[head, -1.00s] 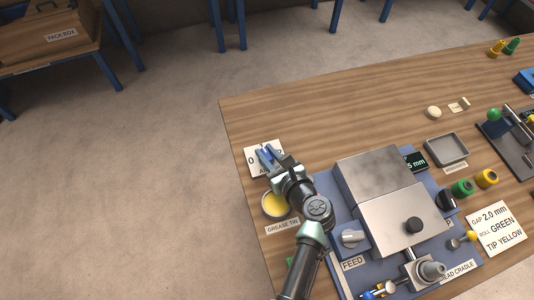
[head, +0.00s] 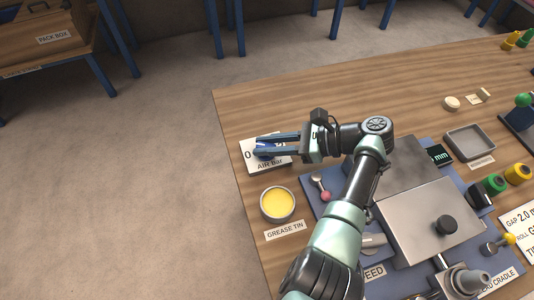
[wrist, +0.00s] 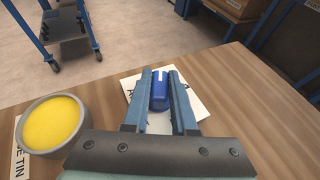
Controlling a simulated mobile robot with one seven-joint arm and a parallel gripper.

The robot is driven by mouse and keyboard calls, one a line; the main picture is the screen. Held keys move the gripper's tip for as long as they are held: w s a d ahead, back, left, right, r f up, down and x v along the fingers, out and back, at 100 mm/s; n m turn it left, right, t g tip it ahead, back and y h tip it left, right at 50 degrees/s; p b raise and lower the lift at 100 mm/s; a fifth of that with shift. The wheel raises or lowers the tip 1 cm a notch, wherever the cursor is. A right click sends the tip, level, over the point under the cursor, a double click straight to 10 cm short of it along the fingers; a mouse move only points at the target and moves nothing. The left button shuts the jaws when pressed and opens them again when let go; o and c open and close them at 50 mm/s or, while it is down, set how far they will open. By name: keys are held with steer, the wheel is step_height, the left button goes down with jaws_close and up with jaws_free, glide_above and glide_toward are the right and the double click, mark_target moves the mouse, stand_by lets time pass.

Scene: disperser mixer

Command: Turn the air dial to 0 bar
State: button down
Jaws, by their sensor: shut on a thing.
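The air dial is a blue knob (head: 264,143) on a white plate (head: 276,166) marked "AIR Bar", near the left edge of the wooden bench in the head view. A "0" shows at the plate's left; the other marks are mostly covered by my fingers. My gripper (head: 257,146) reaches in from the right, its two blue fingers closed on the knob. In the wrist view the blue knob (wrist: 160,90) sits between the fingertips (wrist: 160,78) and has a pale line on it. I cannot tell exactly which mark the dial points at.
A grease tin (head: 277,204) with yellow grease stands just in front of the plate. A blue-based machine with metal covers (head: 430,222) lies under and right of my arm. A small lever with a red ball (head: 326,194) is close by.

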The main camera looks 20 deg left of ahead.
mark_target(271, 145)
steer(key=shift+f+n+g+b, duration=0.15)
steer(key=shift+n+g+b, duration=0.65)
steer(key=shift+b, duration=0.5)
steer(key=c, duration=0.7)
jaws_free()
steer(key=b+v, duration=0.2)
steer(key=v, duration=0.3)
steer(key=shift+w+d, duration=0.2)
steer(key=shift+d, duration=0.15)
steer(key=shift+w+d+r+b, duration=0.2)
steer(key=shift+d+r+b, duration=0.25)
steer(key=shift+d+r, duration=0.25)
